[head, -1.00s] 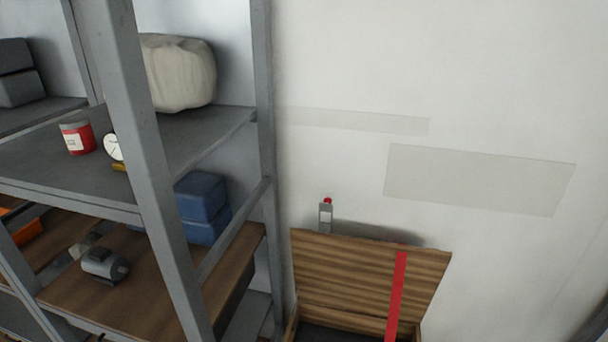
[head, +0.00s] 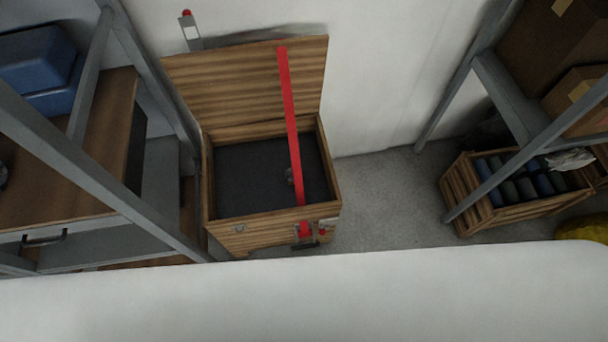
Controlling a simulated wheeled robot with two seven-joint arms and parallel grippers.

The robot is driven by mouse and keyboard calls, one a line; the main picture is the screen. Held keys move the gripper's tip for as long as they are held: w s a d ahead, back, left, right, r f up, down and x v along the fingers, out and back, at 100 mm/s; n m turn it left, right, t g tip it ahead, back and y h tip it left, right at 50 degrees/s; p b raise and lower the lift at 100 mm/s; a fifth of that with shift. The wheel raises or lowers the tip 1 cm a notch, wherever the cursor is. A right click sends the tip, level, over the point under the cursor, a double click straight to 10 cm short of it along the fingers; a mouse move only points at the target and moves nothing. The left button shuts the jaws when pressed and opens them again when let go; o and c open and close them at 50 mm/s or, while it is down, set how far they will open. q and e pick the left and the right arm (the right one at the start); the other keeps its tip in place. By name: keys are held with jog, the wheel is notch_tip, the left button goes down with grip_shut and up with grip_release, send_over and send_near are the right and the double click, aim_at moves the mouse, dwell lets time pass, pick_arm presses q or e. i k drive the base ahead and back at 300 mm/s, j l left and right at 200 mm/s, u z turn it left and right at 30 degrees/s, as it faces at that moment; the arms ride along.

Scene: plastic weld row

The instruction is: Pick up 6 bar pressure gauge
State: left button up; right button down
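No pressure gauge can be made out in the head view now. An open wooden chest (head: 225,228) stands on the floor left of centre, with its lid (head: 220,85) raised against the wall. A red strap (head: 291,120) runs from the lid down to the front edge. The dark inside of the chest (head: 250,175) looks mostly bare. Neither of my grippers is in view.
A metal shelf rack (head: 75,160) with blue cases (head: 45,70) stands at left. At right, another rack (head: 510,95) holds cardboard boxes (head: 550,45), above a wooden crate (head: 475,215) of dark rolls. Grey floor (head: 385,190) is clear between chest and crate.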

aim_at(288, 174)
jog(key=k+z, duration=0.15)
jog(key=z, duration=0.25)
jog(key=k+l+z, duration=0.1)
jog(key=z, duration=0.35)
jog(key=k, duration=0.1)
